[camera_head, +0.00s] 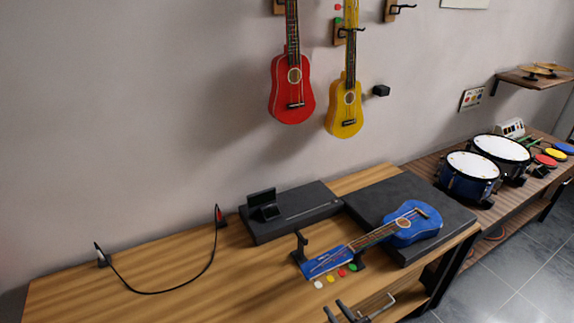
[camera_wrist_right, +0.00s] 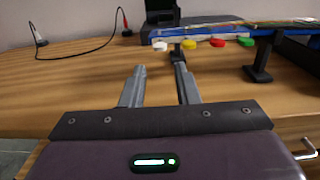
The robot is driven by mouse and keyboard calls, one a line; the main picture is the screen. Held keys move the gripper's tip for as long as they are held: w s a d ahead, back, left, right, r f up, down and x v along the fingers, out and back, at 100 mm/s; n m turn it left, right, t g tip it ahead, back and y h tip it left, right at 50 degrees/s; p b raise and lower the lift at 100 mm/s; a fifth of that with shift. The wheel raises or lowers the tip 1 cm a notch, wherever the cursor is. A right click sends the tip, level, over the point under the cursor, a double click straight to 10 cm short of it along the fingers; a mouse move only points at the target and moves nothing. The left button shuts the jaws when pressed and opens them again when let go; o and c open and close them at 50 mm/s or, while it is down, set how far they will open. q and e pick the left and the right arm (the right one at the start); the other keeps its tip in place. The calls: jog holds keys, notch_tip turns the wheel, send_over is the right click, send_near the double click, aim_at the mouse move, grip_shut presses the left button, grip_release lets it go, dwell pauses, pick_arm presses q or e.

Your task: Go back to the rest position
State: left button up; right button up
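My left gripper is in neither view.
The wooden bench (camera_head: 190,290) has clear room at the left, with a black cable (camera_head: 150,292) at its back. A drawer handle (camera_wrist_right: 305,148) juts out near my right gripper. Red (camera_head: 291,90) and yellow (camera_head: 344,115) ukuleles hang above.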

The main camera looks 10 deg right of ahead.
jog(key=s+a+f+n+g+b, duration=0.1)
jog(key=s+f+n+g+b, duration=0.15)
jog(key=s+f+n, duration=0.4)
jog(key=s+a+f+n+g+h+b, duration=0.1)
jog(key=s+f+n+g, duration=0.3)
jog(key=f, duration=0.6)
jog(key=s+a+f+n+g+b, duration=0.1)
jog(key=s+a+f+n+g, duration=0.15)
jog(key=s+f+n, duration=0.45)
jog(key=s+d+f+n+g+h+b, duration=0.1)
jog(key=s+d+f+n+g+h, duration=0.1)
jog(key=s+f+n, duration=0.5)
jog(key=s+d+f+n+g+h+b, duration=0.2)
jog(key=s+d+f+n+g, duration=0.3)
jog(key=s, duration=1.1)
notch_tip(320, 180, down, 3)
jog(key=n+h, duration=0.1)
jog(key=n, duration=0.4)
jog(key=shift+s+f+b, duration=0.2)
jog(key=shift+s+b, duration=0.1)
jog(key=shift+s, duration=0.1)
